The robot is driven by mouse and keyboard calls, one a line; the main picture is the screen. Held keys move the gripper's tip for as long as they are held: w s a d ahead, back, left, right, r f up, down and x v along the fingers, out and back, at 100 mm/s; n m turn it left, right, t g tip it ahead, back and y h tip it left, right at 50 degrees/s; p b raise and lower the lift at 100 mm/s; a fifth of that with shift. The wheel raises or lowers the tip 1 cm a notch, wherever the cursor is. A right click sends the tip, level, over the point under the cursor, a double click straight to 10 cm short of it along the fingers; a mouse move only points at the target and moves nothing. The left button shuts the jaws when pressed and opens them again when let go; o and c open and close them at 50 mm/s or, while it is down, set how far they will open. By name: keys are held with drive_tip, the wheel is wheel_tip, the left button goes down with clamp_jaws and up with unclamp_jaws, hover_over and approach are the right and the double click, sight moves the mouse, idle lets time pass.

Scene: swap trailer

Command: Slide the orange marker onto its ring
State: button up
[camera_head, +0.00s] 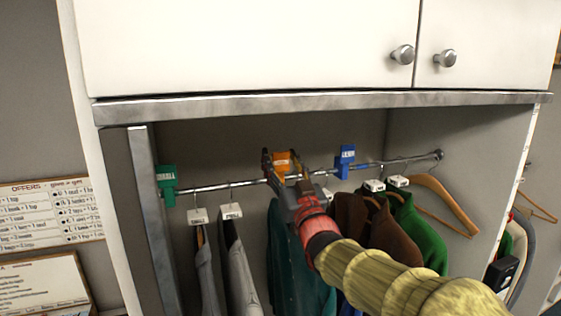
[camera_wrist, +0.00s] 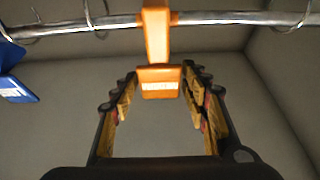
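The orange marker (camera_head: 283,158) sits on the metal rail in the head view, with its label plate above the bar. In the wrist view the orange marker (camera_wrist: 157,35) crosses the bar, and its plate lies between my fingertips. My gripper (camera_head: 287,168) is at the marker, partly covering it in the head view. In the wrist view my gripper (camera_wrist: 160,85) is open, with one finger on each side of the plate and a visible gap to each. I cannot tell which ring belongs to the marker.
The rail (camera_head: 215,187) also carries a green marker (camera_head: 167,184) at the left and a blue marker (camera_head: 345,160) to the right. Grey garments (camera_head: 237,270), a teal garment (camera_head: 283,255), a brown one (camera_head: 350,215) and a green one (camera_head: 423,232) hang below. A cabinet (camera_head: 250,45) overhangs the rail.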

drive_tip(key=shift+o, duration=0.8)
drive_tip(key=v, duration=1.2)
drive_tip(key=s+d+f+m+g+h, duration=0.1)
drive_tip(key=s+d+f+g+h, duration=0.25)
drive_tip(key=f, duration=0.35)
drive_tip(key=s+d+f+m+g+h, duration=0.2)
drive_tip(key=s+d+f+g, duration=0.25)
drive_tip(key=f, duration=0.25)
drive_tip(key=s+d+f+g, duration=0.1)
drive_tip(key=s+f+g, duration=0.3)
drive_tip(key=s, duration=0.6)
drive_tip(key=s+d+f+g, duration=0.1)
drive_tip(key=s+f+g, duration=0.3)
drive_tip(key=s+f, duration=0.4)
drive_tip(key=s, duration=0.2)
drive_tip(key=shift+s+d+h, duration=0.15)
drive_tip(key=shift+s+h, duration=0.2)
drive_tip(key=shift+s, duration=0.05)
